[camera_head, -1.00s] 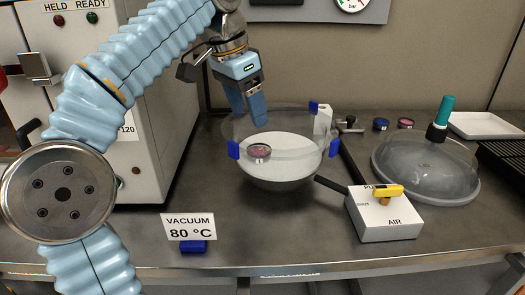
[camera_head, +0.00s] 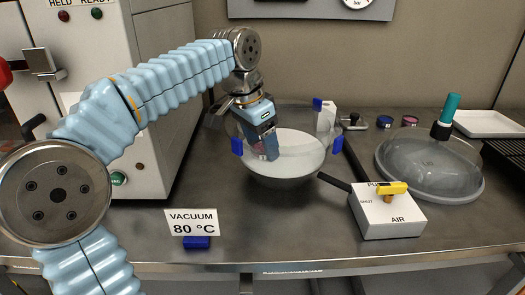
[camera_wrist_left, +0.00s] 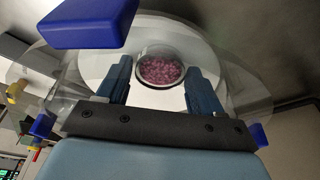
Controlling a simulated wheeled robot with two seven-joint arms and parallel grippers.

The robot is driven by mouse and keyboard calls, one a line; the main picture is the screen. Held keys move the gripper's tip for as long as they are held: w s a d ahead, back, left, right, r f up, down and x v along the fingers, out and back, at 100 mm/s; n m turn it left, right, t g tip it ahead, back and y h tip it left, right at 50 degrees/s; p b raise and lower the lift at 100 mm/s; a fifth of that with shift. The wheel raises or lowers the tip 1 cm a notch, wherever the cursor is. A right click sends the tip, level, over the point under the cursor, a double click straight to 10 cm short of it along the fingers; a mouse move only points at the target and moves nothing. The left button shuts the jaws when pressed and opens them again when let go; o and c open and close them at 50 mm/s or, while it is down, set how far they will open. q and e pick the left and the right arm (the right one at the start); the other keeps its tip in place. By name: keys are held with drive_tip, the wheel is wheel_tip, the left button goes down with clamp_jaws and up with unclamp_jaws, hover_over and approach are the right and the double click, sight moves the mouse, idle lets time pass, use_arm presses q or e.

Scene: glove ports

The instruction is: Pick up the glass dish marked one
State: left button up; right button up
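A small round glass dish with pink-purple contents (camera_wrist_left: 160,71) sits on the white surface inside a clear bowl (camera_head: 287,172) with blue clips on its rim. In the head view the dish (camera_head: 258,150) is mostly hidden behind my gripper. No mark on it is readable. My left gripper (camera_head: 262,148) reaches down into the bowl, at its left side. In the left wrist view its two fingers (camera_wrist_left: 160,82) are apart, on either side of the dish's near part, with gaps showing. My right gripper is not in view.
A clear dome lid with a teal handle (camera_head: 430,165) lies right of the bowl. A white AIR valve box (camera_head: 387,212) stands in front of it. Two small dishes, one blue (camera_head: 384,121) and one pink (camera_head: 410,120), lie behind. A VACUUM 80 °C sign (camera_head: 191,222) stands front left.

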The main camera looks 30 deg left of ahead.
use_arm(q)
drive_tip(key=c, duration=0.7)
drive_tip(key=shift+o, duration=0.2)
drive_tip(key=shift+r, duration=0.1)
